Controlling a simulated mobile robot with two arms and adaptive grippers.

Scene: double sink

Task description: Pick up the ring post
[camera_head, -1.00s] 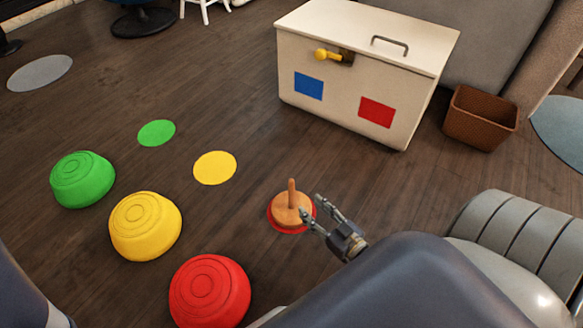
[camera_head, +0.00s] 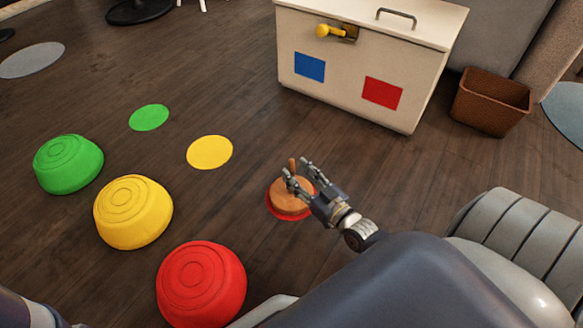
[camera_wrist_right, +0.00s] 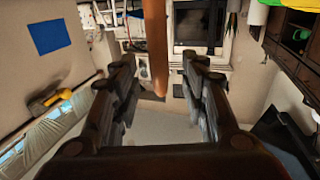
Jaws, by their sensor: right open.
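The ring post is a wooden round base (camera_head: 290,201) with an upright peg, standing on a red floor disc (camera_head: 274,212). My right gripper (camera_head: 298,173) is at the peg, with its fingers apart on either side of it. In the right wrist view the brown peg (camera_wrist_right: 157,45) comes down from the top between the two open fingers (camera_wrist_right: 160,88). A gap shows between the peg and each finger. Part of the base and peg is hidden behind the gripper in the head view. My left gripper is not in view.
Red (camera_head: 201,283), yellow (camera_head: 133,211) and green (camera_head: 68,164) domes stand to the left. Flat yellow (camera_head: 209,152) and green (camera_head: 149,117) discs lie on the floor. A white chest (camera_head: 350,80) and a brown basket (camera_head: 491,102) stand behind. Floor between is clear.

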